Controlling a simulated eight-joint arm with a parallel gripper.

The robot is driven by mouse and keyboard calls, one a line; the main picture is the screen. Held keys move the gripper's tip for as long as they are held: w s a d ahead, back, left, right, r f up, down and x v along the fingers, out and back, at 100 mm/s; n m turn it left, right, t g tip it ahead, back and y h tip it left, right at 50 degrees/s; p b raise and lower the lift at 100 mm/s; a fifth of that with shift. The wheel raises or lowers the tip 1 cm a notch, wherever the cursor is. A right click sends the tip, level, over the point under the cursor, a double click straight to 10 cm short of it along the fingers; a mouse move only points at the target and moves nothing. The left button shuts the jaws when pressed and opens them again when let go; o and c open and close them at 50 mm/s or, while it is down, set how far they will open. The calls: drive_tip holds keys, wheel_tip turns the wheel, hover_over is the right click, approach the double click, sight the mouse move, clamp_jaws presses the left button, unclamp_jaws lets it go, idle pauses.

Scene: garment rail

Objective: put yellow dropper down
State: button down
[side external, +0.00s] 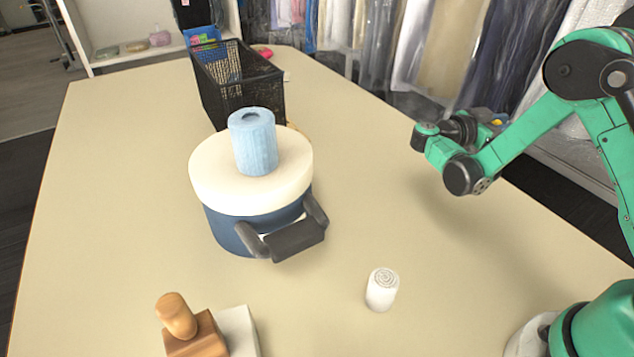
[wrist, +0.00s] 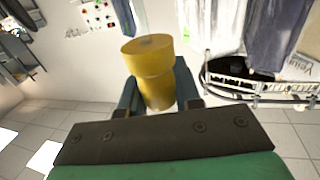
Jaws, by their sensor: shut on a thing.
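The yellow dropper (wrist: 150,62) is between the two fingers of my gripper (wrist: 157,88) in the wrist view, its wide round end showing above the fingers. My gripper is shut on it. In the side external view my gripper (side external: 488,126) is raised above the right side of the table (side external: 120,180), pointing away toward the hanging garments.
A blue pot with a cream lid (side external: 215,185) stands mid-table, a light blue cylinder (side external: 254,145) on top. Behind it is a black mesh basket (side external: 240,85). A white cylinder (side external: 382,289) and a wooden stamp-like object (side external: 190,330) stand near the front. The table's right side looks clear.

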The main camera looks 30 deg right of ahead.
drive_tip(key=shift+f, duration=2.55)
drive_tip(key=shift+f, duration=0.15)
drive_tip(key=c, duration=0.6)
unclamp_jaws()
